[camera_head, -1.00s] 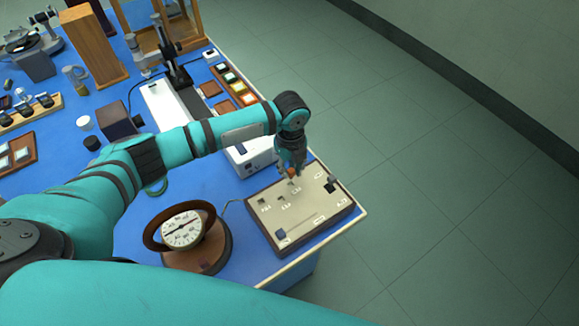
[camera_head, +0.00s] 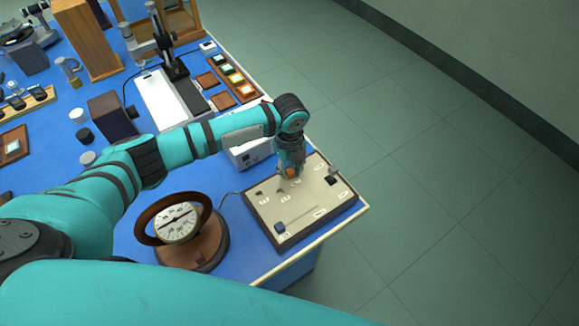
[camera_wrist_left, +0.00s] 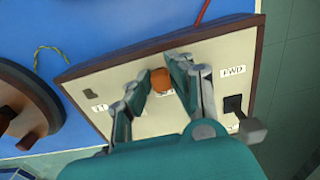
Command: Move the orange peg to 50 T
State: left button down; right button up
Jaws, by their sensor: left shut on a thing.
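The orange peg (camera_head: 293,172) is at the beige panel (camera_head: 318,194), near its row of small labelled sockets. My left gripper (camera_head: 289,165) comes down on it from above and is shut on it. In the left wrist view the orange peg (camera_wrist_left: 160,80) shows between the fingers of my left gripper (camera_wrist_left: 157,92), over the panel (camera_wrist_left: 82,77). A label under the peg is partly hidden and cannot be read. The peg's lower end is hidden, so I cannot tell whether it sits in a socket. My right gripper is not in view.
A dial gauge (camera_head: 178,223) on a round wooden base stands left of the panel. A black switch lever (camera_wrist_left: 235,105) by the FWD label is close to my gripper. A white box (camera_head: 245,152) stands behind the panel. The table edge lies right of the panel.

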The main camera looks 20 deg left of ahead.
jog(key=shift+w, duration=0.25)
pick_arm(q)
jog(key=c, duration=1.1)
grip_release()
notch_tip(320, 180, up, 12)
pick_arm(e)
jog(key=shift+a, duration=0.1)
